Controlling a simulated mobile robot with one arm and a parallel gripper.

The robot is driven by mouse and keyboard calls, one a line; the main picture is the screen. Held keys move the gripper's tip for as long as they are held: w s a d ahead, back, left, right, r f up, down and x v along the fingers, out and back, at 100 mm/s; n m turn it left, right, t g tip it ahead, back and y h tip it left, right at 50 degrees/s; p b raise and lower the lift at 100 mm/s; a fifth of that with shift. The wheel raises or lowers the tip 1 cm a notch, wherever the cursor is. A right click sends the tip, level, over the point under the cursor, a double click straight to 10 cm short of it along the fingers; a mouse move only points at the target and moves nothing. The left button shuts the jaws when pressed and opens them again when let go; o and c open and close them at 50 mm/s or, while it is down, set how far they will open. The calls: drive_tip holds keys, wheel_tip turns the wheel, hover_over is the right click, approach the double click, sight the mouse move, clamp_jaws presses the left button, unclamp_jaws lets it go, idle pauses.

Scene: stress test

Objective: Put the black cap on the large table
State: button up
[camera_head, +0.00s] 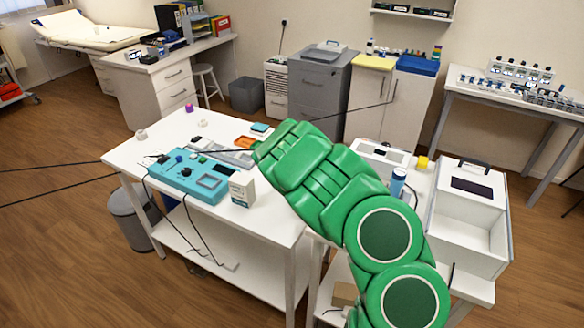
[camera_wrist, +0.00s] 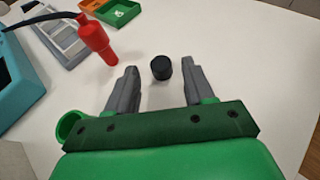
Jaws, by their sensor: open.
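In the wrist view a small black cap (camera_wrist: 161,68) stands on a white tabletop (camera_wrist: 250,80). My gripper (camera_wrist: 158,74) is open, with one grey finger to each side of the cap and the cap near the fingertips. I cannot tell whether either finger touches it. In the head view my green arm reaches over the white table (camera_head: 275,215) in the middle; the cap and my fingers are hidden there. I cannot tell from the pictures which table is the large one.
A red cylinder (camera_wrist: 97,40) with a black cable stands left of my fingers; green (camera_wrist: 118,12) and orange trays lie beyond. In the head view a teal device (camera_head: 190,178) and a white box (camera_head: 242,189) stand on the table. A blue-capped bottle (camera_head: 398,182) stands right of my arm.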

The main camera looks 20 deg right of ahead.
drive_tip(key=shift+s+r, duration=0.25)
drive_tip(key=shift+r, duration=0.05)
wheel_tip(320, 180, up, 6)
drive_tip(key=shift+r, duration=0.25)
idle(0.5)
